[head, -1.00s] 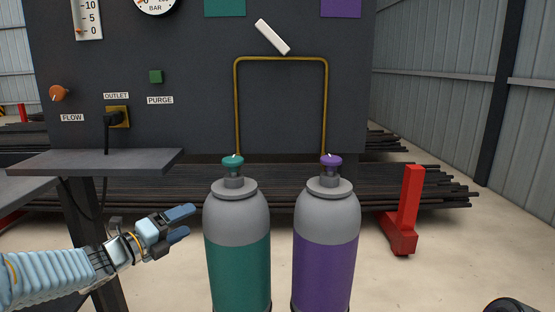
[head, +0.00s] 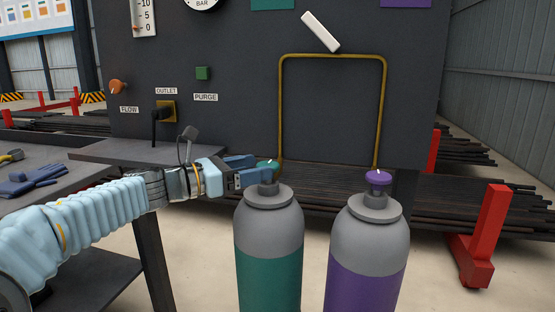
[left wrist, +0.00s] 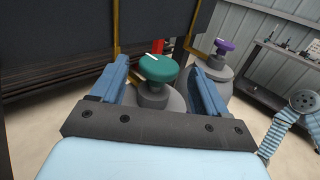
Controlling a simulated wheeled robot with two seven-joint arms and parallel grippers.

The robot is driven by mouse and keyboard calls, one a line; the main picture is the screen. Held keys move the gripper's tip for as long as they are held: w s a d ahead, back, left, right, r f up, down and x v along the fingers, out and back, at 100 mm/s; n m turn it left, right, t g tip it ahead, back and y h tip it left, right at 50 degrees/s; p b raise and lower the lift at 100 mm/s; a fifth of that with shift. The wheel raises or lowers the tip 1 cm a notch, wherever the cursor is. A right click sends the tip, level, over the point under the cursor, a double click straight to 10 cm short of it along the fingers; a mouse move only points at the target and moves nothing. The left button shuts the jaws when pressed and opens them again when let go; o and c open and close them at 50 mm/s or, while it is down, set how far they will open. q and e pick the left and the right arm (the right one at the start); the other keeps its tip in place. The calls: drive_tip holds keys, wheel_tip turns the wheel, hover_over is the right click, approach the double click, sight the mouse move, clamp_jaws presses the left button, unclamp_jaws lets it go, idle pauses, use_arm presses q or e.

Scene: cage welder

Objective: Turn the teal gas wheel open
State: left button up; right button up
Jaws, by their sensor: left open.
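The teal gas wheel (head: 268,165) sits on top of the grey and teal gas cylinder (head: 269,245). My left gripper (head: 258,168) reaches in from the left at the wheel's height. In the left wrist view the teal wheel (left wrist: 158,68) lies between the two open blue fingers (left wrist: 160,90), with gaps on both sides. A white mark shows on the wheel's top. The fingers partly hide the wheel in the head view. My right gripper is not in the head view; a piece of my other arm shows at the right of the left wrist view.
A purple wheel (head: 378,177) tops the purple cylinder (head: 366,255) close to the right. A yellow pipe (head: 333,56) runs along the dark panel (head: 240,40) behind. A grey shelf (head: 130,150) and a bench with blue gloves (head: 33,180) stand at left.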

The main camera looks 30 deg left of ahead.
sight(275, 163)
use_arm(q)
drive_tip(key=x, duration=0.6)
drive_tip(key=shift+p, duration=0.4)
